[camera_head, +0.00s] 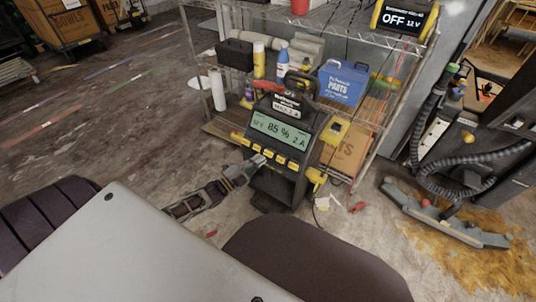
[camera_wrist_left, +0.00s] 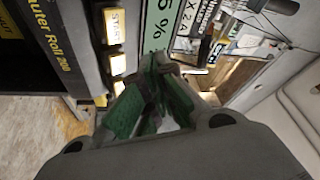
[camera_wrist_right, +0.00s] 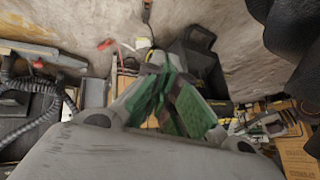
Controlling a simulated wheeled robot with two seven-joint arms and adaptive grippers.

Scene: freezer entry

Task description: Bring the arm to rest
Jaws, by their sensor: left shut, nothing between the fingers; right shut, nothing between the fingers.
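The battery charger (camera_head: 285,135), dark with yellow buttons and a lit display reading about 85% and 2 A, stands upright in front of the wire shelf. My left gripper (camera_head: 258,160) is at its front face, close to the button row; contact cannot be told. In the left wrist view the green-padded fingers of my left gripper (camera_wrist_left: 155,85) are together and empty, with the charger's buttons (camera_wrist_left: 117,27) just beyond. My right gripper (camera_wrist_right: 168,85) shows only in its own wrist view, fingers together and empty, over blurred floor and shelf goods.
The wire shelf (camera_head: 310,20) holds bottles, a blue parts box (camera_head: 342,84) and a second unit reading OFF 12 V (camera_head: 404,18). A floor machine with a hose (camera_head: 450,170) stands at right beside a yellow-brown spill (camera_head: 480,250). Open floor (camera_head: 100,130) lies to the left.

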